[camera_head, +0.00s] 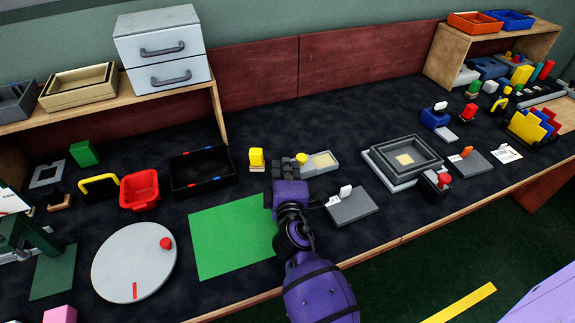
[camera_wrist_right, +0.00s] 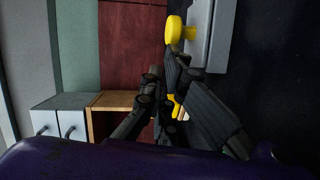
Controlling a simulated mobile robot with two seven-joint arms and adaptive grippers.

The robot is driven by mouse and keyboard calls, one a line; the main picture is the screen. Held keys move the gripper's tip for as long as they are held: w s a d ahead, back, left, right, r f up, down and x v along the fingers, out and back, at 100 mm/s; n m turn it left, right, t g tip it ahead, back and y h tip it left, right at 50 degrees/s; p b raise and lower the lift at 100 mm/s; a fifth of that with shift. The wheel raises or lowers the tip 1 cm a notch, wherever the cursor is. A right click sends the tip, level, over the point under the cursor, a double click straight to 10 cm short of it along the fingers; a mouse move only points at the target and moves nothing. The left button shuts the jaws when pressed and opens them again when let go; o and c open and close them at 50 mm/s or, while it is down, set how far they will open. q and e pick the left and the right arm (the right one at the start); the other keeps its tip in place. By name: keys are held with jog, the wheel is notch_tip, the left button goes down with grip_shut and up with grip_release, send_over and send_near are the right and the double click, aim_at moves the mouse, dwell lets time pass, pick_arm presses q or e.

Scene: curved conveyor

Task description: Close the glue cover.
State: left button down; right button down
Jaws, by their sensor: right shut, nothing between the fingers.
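The glue box (camera_head: 333,168) is a small grey tray with a pale yellow patch inside, near the middle of the table. A yellow knob (camera_head: 301,158) stands at its left end; it looks like part of the cover. The patch is exposed, so the cover is open. In the right wrist view, the yellow knob (camera_wrist_right: 176,31) shows beside a grey edge of the box (camera_wrist_right: 200,40). My right gripper (camera_head: 283,167) is shut and empty, just left of the knob. In the right wrist view, its dark fingers come close to the knob; I cannot tell whether they touch. My left gripper is not in view.
A yellow-topped stamp (camera_head: 256,158) stands just left of my right gripper. A green mat (camera_head: 225,245) lies in front to the left. A grey pad (camera_head: 355,207) lies in front to the right. Nested grey trays (camera_head: 378,172) stand farther right.

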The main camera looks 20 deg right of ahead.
aim_at(312, 169)
dwell(0.4)
